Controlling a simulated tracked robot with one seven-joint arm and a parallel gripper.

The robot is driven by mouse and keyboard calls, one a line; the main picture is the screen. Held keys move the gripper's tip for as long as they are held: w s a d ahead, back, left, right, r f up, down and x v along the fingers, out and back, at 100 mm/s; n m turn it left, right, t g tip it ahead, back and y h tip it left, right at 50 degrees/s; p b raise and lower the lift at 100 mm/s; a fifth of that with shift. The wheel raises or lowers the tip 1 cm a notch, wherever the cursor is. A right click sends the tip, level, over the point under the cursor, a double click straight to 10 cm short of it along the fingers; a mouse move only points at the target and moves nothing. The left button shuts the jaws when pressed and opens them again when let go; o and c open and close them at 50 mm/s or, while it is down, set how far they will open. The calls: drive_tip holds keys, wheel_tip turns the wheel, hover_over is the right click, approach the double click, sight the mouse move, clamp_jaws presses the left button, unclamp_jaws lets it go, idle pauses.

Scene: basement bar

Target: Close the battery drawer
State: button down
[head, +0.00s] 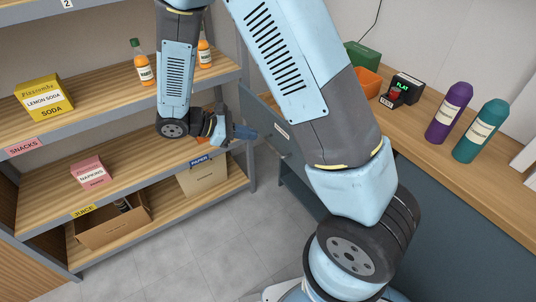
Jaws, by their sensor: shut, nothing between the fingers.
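The drawer (264,117) is a dark blue-grey front with a small white label, left of the counter and partly behind my arm. It appears to stand out from the counter; how far, and what is inside it, is hidden by my arm. The label is too small to read, so I cannot tell if it says battery. My gripper (251,133) is shut and empty, just left of the drawer front. I cannot tell whether its tips touch the front.
Shelving (140,187) with boxes and bottles stands left. Grey floor (215,245) between is clear.

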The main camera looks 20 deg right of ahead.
drive_tip(key=a+f+n+t+h, duration=0.3)
drive_tip(key=a+f+n+t, duration=0.25)
drive_tip(key=f, duration=0.55)
drive_tip(key=f+x, duration=0.1)
drive_tip(key=x, duration=1.2)
drive_tip(key=shift+s+f+n+g, duration=0.15)
drive_tip(key=shift+s+n+g, duration=0.05)
drive_tip(key=shift+n+g, duration=0.2)
drive_tip(key=shift+d, duration=0.15)
